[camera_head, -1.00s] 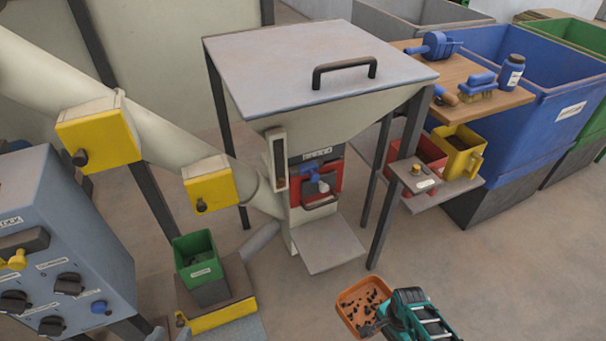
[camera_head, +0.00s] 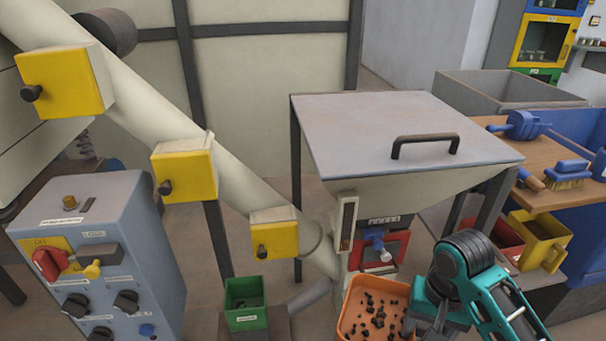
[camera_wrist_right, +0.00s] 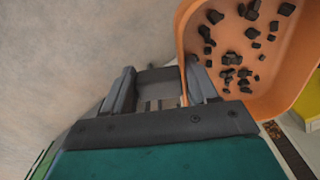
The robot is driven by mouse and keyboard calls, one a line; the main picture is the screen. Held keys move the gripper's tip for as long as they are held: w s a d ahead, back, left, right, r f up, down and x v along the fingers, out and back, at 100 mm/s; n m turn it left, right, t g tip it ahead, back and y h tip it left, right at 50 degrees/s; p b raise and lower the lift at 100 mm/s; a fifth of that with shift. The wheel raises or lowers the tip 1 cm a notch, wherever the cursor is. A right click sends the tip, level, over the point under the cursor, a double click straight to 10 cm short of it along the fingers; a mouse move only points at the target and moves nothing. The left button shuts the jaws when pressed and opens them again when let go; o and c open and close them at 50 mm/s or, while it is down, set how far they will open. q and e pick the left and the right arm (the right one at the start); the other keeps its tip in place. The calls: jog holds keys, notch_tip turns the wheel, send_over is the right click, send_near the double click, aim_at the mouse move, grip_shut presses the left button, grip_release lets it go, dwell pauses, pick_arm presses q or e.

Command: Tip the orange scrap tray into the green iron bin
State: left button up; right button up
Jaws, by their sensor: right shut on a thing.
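The orange scrap tray (camera_head: 347,318) is at the bottom of the head view, roughly level, with several dark scraps (camera_head: 376,310) inside. My right gripper (camera_head: 410,320) is shut on its right-hand wall. In the right wrist view the tray (camera_wrist_right: 290,86) extends up and right from the fingers (camera_wrist_right: 165,88). The small green bin (camera_head: 246,318), with a pale label on its front, stands left of the tray, apart from it. My left gripper is not in view.
The hopper (camera_head: 410,140) with its black lid handle stands behind the tray. A sloping pipe with yellow boxes (camera_head: 274,236) runs above the green bin. A grey control cabinet (camera_head: 110,250) stands at left. A yellow bin (camera_head: 538,240) is at right.

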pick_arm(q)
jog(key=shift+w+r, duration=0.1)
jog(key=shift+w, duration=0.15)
pick_arm(e)
jog(key=w+a+r+n, duration=0.1)
jog(key=w+r+n, duration=0.1)
jog(key=r, duration=0.4)
jog(key=w+a+r+n, duration=0.2)
jog(key=r, duration=0.5)
jog(key=shift+r+n, duration=0.25)
jog(key=shift+n, duration=0.05)
notch_tip(320, 180, up, 7)
jog(key=p, duration=0.7)
send_over(400, 320)
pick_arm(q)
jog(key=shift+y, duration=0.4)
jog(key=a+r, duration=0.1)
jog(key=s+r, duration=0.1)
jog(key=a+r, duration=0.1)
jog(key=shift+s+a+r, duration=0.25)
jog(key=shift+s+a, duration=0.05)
pick_arm(e)
jog(key=shift+a, duration=0.15)
jog(key=shift+f, duration=0.1)
